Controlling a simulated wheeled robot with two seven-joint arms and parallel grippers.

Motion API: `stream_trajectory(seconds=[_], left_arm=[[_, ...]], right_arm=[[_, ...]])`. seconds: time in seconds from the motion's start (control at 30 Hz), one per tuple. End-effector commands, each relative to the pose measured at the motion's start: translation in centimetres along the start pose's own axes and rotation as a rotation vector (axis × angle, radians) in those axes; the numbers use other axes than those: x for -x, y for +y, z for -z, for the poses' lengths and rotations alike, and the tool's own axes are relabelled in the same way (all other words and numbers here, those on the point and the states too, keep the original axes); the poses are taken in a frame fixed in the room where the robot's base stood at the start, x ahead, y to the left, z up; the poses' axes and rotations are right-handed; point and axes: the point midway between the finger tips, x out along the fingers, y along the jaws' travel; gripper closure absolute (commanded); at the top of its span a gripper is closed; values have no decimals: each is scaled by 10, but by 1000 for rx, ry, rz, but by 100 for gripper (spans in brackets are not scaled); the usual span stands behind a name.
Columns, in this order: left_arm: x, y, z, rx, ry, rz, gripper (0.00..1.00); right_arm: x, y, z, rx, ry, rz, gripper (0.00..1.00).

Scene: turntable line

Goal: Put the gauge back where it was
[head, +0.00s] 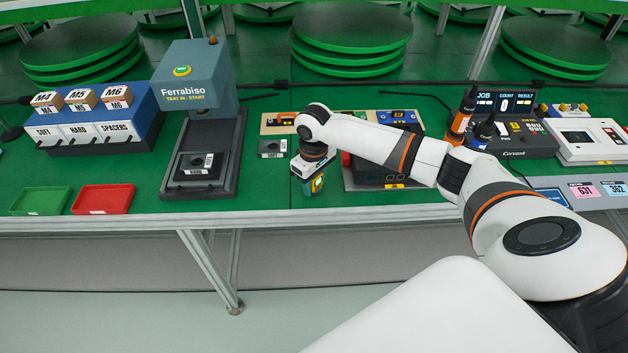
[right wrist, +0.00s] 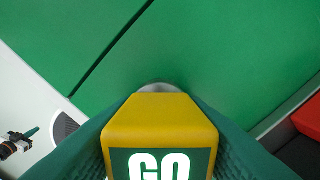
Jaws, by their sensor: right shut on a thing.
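The gauge (head: 317,184) is a small yellow and teal block, held upright over the front part of the green bench. In the right wrist view the gauge (right wrist: 160,130) shows a yellow top and a white "GO" label on dark green. My right gripper (head: 313,174) is shut on it.
A dark fixture (head: 390,181) stands right of the gauge, partly behind my arm. A dark part on a grey plate (head: 272,149) lies behind left. The Ferrabiso press (head: 190,78), red tray (head: 103,199) and green tray (head: 40,201) are left. Bench between press and gauge is clear.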

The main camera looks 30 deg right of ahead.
Motion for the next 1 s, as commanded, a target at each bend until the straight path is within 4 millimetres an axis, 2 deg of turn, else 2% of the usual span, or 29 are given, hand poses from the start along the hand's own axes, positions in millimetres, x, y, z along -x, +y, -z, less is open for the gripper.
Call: stream_trajectory(seconds=[0.1,0.13,0.23,0.53,0.63,0.77,1.0], left_arm=[[1,-1,0,0,1,1,100],[1,-1,0,0,1,1,100],[1,-1,0,0,1,1,100],[0,0,0,1,1,1,100],[0,0,0,1,1,0,100],[1,0,0,2,1,0,100],[2,1,0,3,1,-1,100]], right_arm=[[-2,0,0,-1,0,-1,94],[-2,0,0,0,1,0,55],[-2,0,0,0,0,0,39],[-1,0,0,0,-1,0,39],[7,-1,-1,-1,-2,1,39],[28,0,-1,0,-3,0,39],[81,-1,-1,-1,-4,0,39]])
